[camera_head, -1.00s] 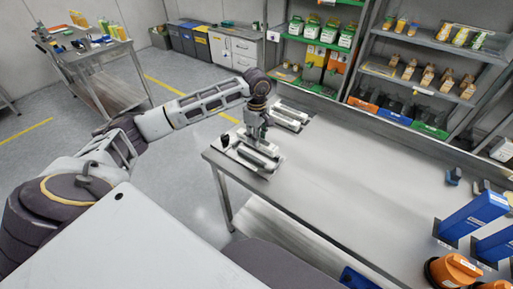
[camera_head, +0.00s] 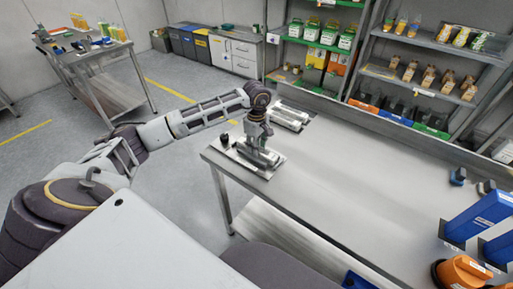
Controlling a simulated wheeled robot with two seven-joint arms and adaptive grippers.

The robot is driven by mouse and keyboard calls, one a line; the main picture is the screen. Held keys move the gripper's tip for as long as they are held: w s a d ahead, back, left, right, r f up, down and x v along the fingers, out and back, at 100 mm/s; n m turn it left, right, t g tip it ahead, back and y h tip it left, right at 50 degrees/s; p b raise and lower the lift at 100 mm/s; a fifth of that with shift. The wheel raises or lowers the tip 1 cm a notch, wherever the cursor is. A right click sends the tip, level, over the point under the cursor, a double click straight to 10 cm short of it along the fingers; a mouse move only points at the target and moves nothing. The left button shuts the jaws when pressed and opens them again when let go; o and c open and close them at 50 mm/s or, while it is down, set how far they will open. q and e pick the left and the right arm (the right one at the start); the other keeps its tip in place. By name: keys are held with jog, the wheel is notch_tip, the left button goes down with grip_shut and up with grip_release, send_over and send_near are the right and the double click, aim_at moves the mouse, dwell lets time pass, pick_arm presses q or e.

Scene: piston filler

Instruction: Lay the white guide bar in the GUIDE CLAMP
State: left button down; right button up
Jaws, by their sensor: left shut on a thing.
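My left gripper (camera_head: 256,146) points down over the left end of the steel table and is shut on a pale bar, which I take to be the white guide bar (camera_head: 265,157). The bar is small here and partly covered by the fingers. Below and around it is a light fixture plate (camera_head: 265,173) near the table's left corner, which seems to be the guide clamp. A small dark knob (camera_head: 225,140) stands at its left end. I cannot tell whether the bar touches the clamp. My right gripper is not in view.
A second fixture with pale bars (camera_head: 289,117) sits just behind, at the table's back edge. Blue bins (camera_head: 480,215) and an orange container (camera_head: 462,271) stand at the right. The middle of the steel table (camera_head: 350,190) is clear.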

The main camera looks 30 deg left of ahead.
pick_arm(q)
jog(key=shift+f, duration=0.25)
jog(key=c, duration=1.1)
grip_release()
jog(key=shift+f, duration=0.15)
jog(key=shift+s, duration=0.1)
jog(key=shift+r, duration=0.45)
jog(key=shift+r+b, duration=0.45)
jog(key=shift+r, duration=5.5)
